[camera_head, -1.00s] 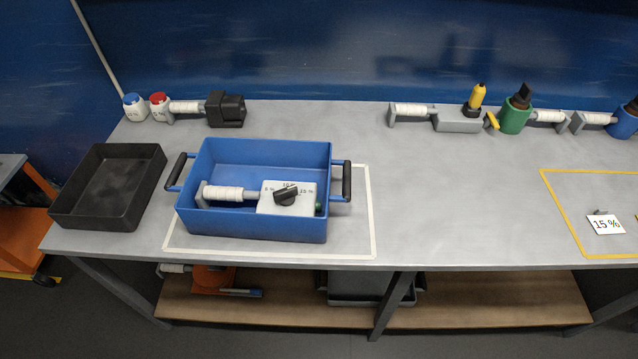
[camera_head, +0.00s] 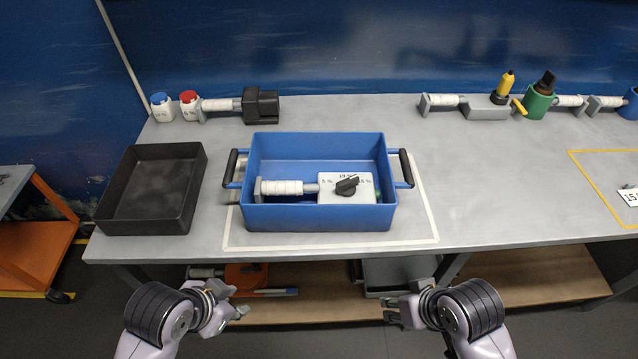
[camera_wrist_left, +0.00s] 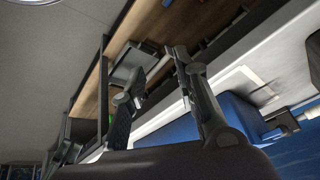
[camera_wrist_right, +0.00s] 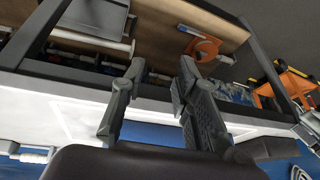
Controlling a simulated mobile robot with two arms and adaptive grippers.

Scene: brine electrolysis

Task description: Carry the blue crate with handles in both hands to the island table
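The blue crate (camera_head: 318,217) stands on the grey worktable inside a white-outlined area, with a dark handle at its left end (camera_head: 231,167) and another at its right end (camera_head: 405,168). Inside it lies a white device with a black knob (camera_head: 346,185) and a white-wrapped grip. My left gripper (camera_head: 238,302) is in front of the table, below and left of the crate. My right gripper (camera_head: 390,312) is in front of the table, below and right of the crate. Both wrist views show spread, empty fingers, the left (camera_wrist_left: 160,75) and the right (camera_wrist_right: 155,85).
A black tray (camera_head: 150,226) sits just left of the crate. Bottles and a black-headed tool (camera_head: 261,104) stand behind it. A yellow-outlined area with a label (camera_head: 629,197) is at right. An orange cart (camera_head: 45,235) stands at far left.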

